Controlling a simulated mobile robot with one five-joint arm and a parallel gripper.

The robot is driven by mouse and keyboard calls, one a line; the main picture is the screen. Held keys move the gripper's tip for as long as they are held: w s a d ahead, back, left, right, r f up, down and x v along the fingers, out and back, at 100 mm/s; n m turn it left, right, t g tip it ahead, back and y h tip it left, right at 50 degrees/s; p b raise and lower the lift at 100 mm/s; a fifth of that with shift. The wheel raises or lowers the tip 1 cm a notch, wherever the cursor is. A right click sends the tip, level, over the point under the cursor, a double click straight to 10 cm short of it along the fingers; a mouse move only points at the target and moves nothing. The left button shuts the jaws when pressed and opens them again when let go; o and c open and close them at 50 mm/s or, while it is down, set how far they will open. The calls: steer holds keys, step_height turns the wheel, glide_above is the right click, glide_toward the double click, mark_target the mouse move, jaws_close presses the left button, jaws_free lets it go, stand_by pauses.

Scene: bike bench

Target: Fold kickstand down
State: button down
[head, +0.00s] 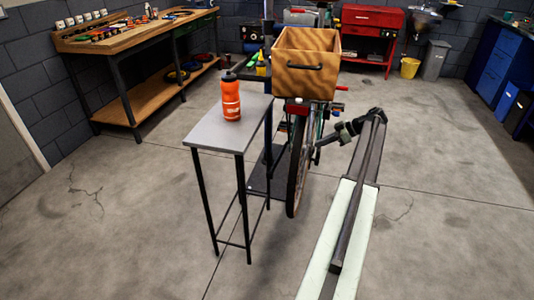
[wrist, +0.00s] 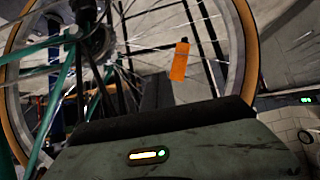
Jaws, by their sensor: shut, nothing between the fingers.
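My gripper (head: 320,142) is shut and empty, reaching from the right towards the side of this wheel. I cannot tell whether it touches the bike. In the wrist view the wheel's tan tyre (wrist: 249,45), spokes, hub (wrist: 95,40) and green frame tubes (wrist: 62,85) are close ahead. My fingers (wrist: 156,92) show dark and together in front of the spokes. I cannot make out the kickstand in either view.
An orange bottle (head: 231,100) stands on the grey table (head: 196,135) left of the bike. A wooden crate (head: 305,75) sits above the rear wheel. A black base plate (head: 262,185) lies beside the wheel. The floor on the right is clear.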

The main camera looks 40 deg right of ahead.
steer(key=shift+w+a, duration=0.15)
steer(key=shift+w, duration=0.45)
steer(key=b, duration=1.2)
glide_toward(279, 157)
steer(key=w+a+f, duration=0.2)
steer(key=a+f, duration=0.1)
steer(key=a, duration=0.4)
steer(key=shift+w+f, duration=0.1)
steer(key=shift+w, duration=0.2)
